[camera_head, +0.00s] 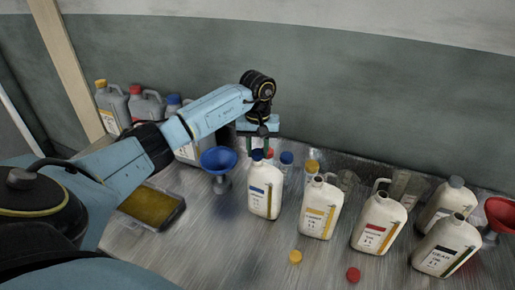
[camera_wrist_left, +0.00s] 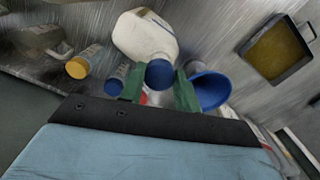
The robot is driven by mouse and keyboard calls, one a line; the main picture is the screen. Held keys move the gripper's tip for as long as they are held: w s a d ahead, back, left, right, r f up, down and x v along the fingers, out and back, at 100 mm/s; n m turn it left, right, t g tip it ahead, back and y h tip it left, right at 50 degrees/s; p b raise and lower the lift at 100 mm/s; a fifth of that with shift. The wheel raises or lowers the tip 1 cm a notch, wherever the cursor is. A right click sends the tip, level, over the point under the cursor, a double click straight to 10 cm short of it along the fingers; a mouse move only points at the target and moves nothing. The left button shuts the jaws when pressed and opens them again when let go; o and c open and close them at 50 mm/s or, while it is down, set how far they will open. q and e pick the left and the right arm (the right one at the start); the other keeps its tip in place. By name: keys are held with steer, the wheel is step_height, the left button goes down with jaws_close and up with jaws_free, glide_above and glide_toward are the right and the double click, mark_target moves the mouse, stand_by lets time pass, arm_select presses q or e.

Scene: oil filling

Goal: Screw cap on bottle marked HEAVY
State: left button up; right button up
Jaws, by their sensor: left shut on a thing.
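My left gripper (camera_head: 258,143) is shut on a blue cap (camera_head: 257,154) at the mouth of the white bottle with a blue label (camera_head: 265,190). In the left wrist view the blue cap (camera_wrist_left: 159,74) sits between the two green fingers, over the white bottle's top (camera_wrist_left: 145,38). I cannot tell how far the cap is seated. The bottle stands upright. White bottles with a yellow label (camera_head: 320,208) and a red label (camera_head: 379,224) stand to its right, both uncapped. The label words are mostly too small to read, so I cannot tell which says HEAVY. My right gripper is out of view.
A blue funnel (camera_head: 219,160) stands left of the blue-label bottle. A tray (camera_head: 176,212) of yellow-brown stuff lies at left. A yellow cap (camera_head: 295,257) and red cap (camera_head: 353,274) lie in front. More white bottles (camera_head: 446,246) and a red funnel (camera_head: 501,214) are at right.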

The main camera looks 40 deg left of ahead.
arm_select(q)
steer(key=shift+f+b, duration=0.85)
steer(key=shift+f, duration=0.15)
stand_by(0.7)
steer(key=o, duration=1)
steer(key=shift+r, duration=0.1)
step_height(320, 180, up, 13)
steer(key=shift+r+b, duration=0.2)
steer(key=shift+b, duration=0.2)
